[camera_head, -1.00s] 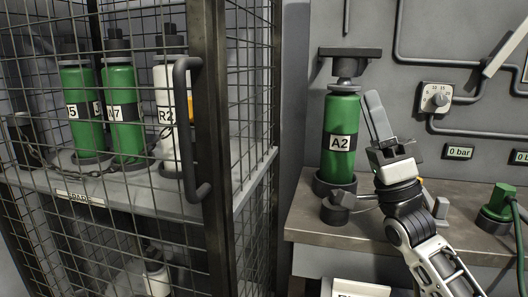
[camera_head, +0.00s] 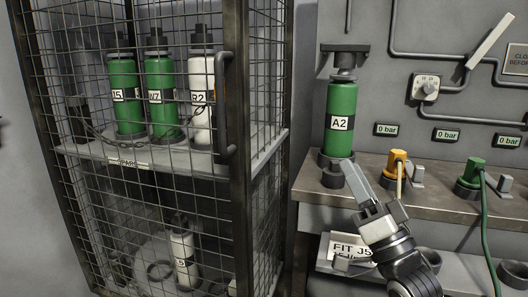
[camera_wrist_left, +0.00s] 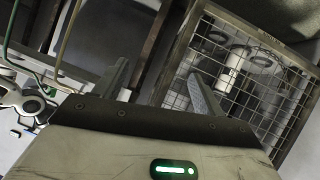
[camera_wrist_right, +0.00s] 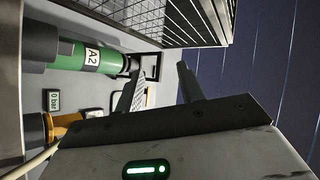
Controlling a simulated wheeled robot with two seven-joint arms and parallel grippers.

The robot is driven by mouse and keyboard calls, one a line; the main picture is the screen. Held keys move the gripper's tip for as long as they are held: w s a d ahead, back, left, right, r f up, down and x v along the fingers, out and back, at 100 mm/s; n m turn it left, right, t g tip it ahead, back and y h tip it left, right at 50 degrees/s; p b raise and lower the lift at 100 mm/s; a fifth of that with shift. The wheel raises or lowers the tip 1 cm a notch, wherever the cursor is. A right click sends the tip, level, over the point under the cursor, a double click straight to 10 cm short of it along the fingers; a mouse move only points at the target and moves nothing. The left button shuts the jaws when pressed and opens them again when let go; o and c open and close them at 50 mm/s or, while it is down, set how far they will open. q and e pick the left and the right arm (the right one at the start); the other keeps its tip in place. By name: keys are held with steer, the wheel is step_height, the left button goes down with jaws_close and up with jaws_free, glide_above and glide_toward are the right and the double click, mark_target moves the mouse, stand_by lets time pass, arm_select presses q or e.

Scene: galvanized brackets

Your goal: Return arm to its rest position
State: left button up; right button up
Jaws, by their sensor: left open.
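My right gripper (camera_head: 360,182) is in front of the bench in the head view, just below and right of the green A2 cylinder (camera_head: 341,121). Its fingers are apart in the right wrist view (camera_wrist_right: 159,74), with nothing held between them. The A2 cylinder stands upright on the bench under a dark clamp head, apart from the gripper; it also shows in the right wrist view (camera_wrist_right: 92,56). My left gripper (camera_wrist_left: 158,70) shows in the left wrist view with its fingers spread and empty. I cannot make it out in the head view.
A mesh cage (camera_head: 228,200) on the left holds green and white cylinders. The bench (camera_head: 440,198) carries an orange connector (camera_head: 398,165) and a green connector (camera_head: 472,172) with a hose. A lower shelf and sign (camera_head: 345,248) lie close to my right arm.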

steer(key=s+a+f+n+g+h, duration=0.1)
steer(key=s+a+f+g+h, duration=0.15)
steer(key=f, duration=0.65)
steer(key=s+a+f+g+h, duration=0.2)
steer(key=s+f+g, duration=0.2)
steer(key=f, duration=0.5)
steer(key=s+a+f+n+g+h, duration=0.2)
steer(key=s+f+n+g, duration=0.3)
steer(key=s+f, duration=0.8)
arm_select(q)
steer(key=s+a+r+y+p, duration=0.1)
steer(key=a+r+p, duration=0.1)
steer(key=r+p, duration=0.5)
steer(key=s+a+r+y+p, duration=0.1)
steer(key=a+r+p, duration=0.1)
steer(key=r+p, duration=0.5)
steer(key=p, duration=0.6)
steer(key=shift+a+n, duration=0.25)
steer(key=shift+n, duration=0.05)
arm_select(e)
steer(key=s+d+r+m+h, duration=0.1)
steer(key=d+r, duration=0.1)
steer(key=r, duration=0.5)
steer(key=s+d+r+m+g+h, duration=0.1)
steer(key=d+r, duration=0.1)
steer(key=r, duration=0.5)
steer(key=shift+s+d+r, duration=0.2)
steer(key=shift+s+d, duration=0.1)
steer(key=shift+d, duration=0.1)
